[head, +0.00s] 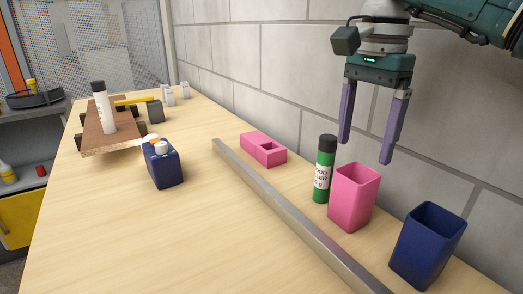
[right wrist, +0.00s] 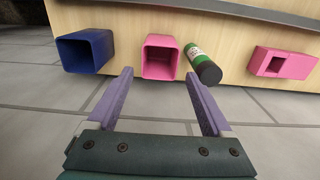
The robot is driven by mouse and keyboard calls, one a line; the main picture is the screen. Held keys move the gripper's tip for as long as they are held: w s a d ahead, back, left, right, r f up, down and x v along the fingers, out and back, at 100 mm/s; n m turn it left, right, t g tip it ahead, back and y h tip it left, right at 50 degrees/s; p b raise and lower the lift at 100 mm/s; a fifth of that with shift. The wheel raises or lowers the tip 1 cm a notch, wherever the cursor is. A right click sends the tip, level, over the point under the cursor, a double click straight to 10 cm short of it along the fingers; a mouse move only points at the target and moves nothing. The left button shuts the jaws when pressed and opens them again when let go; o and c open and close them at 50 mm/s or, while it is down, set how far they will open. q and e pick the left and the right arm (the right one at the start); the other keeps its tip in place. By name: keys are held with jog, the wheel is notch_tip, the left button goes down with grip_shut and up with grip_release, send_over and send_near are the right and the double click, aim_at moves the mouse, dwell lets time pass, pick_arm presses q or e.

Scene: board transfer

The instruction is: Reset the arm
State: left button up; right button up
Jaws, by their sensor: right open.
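My right gripper (head: 373,125) is open and empty, with purple fingers pointing down, above the back of the table at the right. In the right wrist view its two fingers (right wrist: 160,100) stand apart with nothing between them. A green bottle with a black cap (head: 323,170) stands upright below and left of the fingers. A pink open cup (head: 353,197) stands to its right, and a dark blue open cup (head: 428,245) stands farther right. The bottle (right wrist: 203,65) and the pink cup (right wrist: 161,57) also show in the right wrist view. My left gripper is not in view.
A metal bar (head: 290,212) runs along the wooden table. A pink block with a square hole (head: 264,149) lies beyond it near the wall. At left, a brown board (head: 98,143) bears a white bottle (head: 103,108), near a dark blue holder (head: 163,167). The front middle is clear.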

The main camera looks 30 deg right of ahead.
notch_tip(320, 180, up, 2)
jog(key=shift+r, duration=0.1)
dwell(0.4)
